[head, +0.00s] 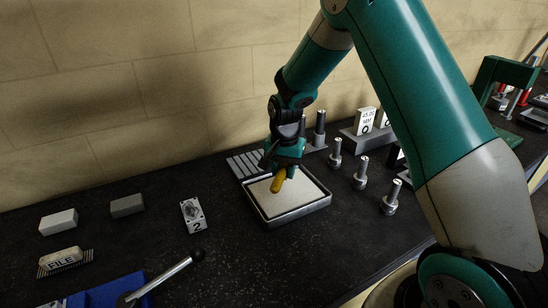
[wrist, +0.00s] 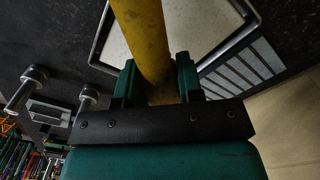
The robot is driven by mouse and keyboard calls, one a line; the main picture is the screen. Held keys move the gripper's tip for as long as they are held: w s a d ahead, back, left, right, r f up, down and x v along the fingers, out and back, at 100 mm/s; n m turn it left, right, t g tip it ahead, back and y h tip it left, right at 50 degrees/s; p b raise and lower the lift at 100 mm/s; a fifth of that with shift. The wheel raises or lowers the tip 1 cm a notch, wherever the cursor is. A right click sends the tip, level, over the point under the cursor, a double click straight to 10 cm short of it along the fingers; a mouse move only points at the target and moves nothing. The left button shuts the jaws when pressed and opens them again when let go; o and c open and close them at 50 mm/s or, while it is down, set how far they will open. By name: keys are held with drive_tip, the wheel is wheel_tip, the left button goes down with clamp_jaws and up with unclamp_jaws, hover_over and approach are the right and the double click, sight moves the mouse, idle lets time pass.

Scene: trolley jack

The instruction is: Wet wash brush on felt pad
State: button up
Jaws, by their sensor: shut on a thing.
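My gripper (head: 285,165) is shut on the yellow handle of the brush (head: 277,184). In the wrist view the brush handle (wrist: 143,38) stands between the two green fingers of my gripper (wrist: 158,82). The brush is over the felt pad (head: 301,201), a pale square in a metal tray (head: 292,221). The pad (wrist: 190,25) also shows in the wrist view behind the handle. I cannot make out the bristles, nor whether the brush touches the pad.
Several metal cylindrical parts (head: 361,172) stand right of the tray. A grooved grey plate (head: 243,164) lies behind it. Left are a card marked 2 (head: 193,215), a brush labelled FILE (head: 60,260), two blocks (head: 127,205) and a lever with a black knob (head: 198,254).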

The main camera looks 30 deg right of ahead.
sight(283, 196)
drive_tip(key=shift+d+f+b, duration=0.15)
drive_tip(key=shift+f+b, duration=2.15)
drive_tip(key=shift+f, duration=0.65)
drive_tip(key=shift+f+b, duration=0.65)
drive_tip(key=shift+f, duration=0.35)
drive_tip(key=shift+r+p, duration=2.75)
drive_tip(key=shift+r, duration=0.85)
drive_tip(key=shift+f, duration=0.1)
